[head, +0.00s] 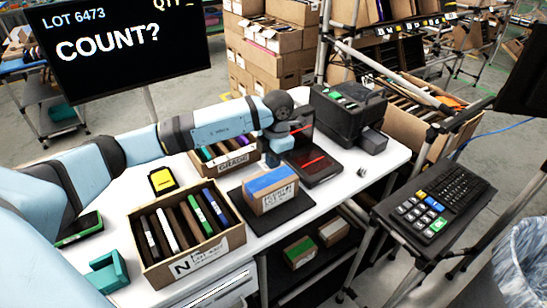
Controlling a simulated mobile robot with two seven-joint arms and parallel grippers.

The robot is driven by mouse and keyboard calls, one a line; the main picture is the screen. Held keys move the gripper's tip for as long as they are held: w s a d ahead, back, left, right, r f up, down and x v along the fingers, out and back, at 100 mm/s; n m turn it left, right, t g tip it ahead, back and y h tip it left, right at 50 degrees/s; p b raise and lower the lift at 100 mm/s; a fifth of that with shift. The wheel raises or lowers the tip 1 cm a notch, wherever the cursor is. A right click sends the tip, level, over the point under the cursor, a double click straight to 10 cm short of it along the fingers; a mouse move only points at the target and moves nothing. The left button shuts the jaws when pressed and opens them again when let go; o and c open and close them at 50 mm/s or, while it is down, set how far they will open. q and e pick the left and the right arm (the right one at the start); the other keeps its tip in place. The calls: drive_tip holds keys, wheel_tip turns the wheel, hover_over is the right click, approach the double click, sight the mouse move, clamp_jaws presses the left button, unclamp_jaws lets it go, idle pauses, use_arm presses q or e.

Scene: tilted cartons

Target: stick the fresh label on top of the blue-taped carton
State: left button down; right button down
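The blue-taped carton (270,198) is a small brown box on a dark square mat (243,212). A blue strip covers its top, and a printed white label is on its front face. My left arm reaches in from the left over the table. My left gripper (291,134) is behind the carton, above a black device with a red line (313,163), and apart from the carton. Its fingers are small and partly hidden, so whether they are open or hold anything is unclear. I cannot make out a loose fresh label. My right gripper is not in view.
A black printer (347,112) stands at the back right. An open box of folders (190,260) sits left of the mat, and a box marked GRADE (236,162) behind. A keypad stand (436,203) is at the right. The white tabletop (344,180) is clear right of the carton.

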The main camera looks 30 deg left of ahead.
sight(272, 182)
use_arm(q)
wheel_tip(272, 182, down, 5)
drive_tip(key=b, duration=0.2)
drive_tip(key=shift+b, duration=0.3)
drive_tip(key=shift+f, duration=0.3)
drive_tip(key=shift+f+b, duration=0.25)
drive_tip(key=shift+b, duration=0.05)
idle(0.4)
idle(0.3)
drive_tip(key=c, duration=1.3)
unclamp_jaws()
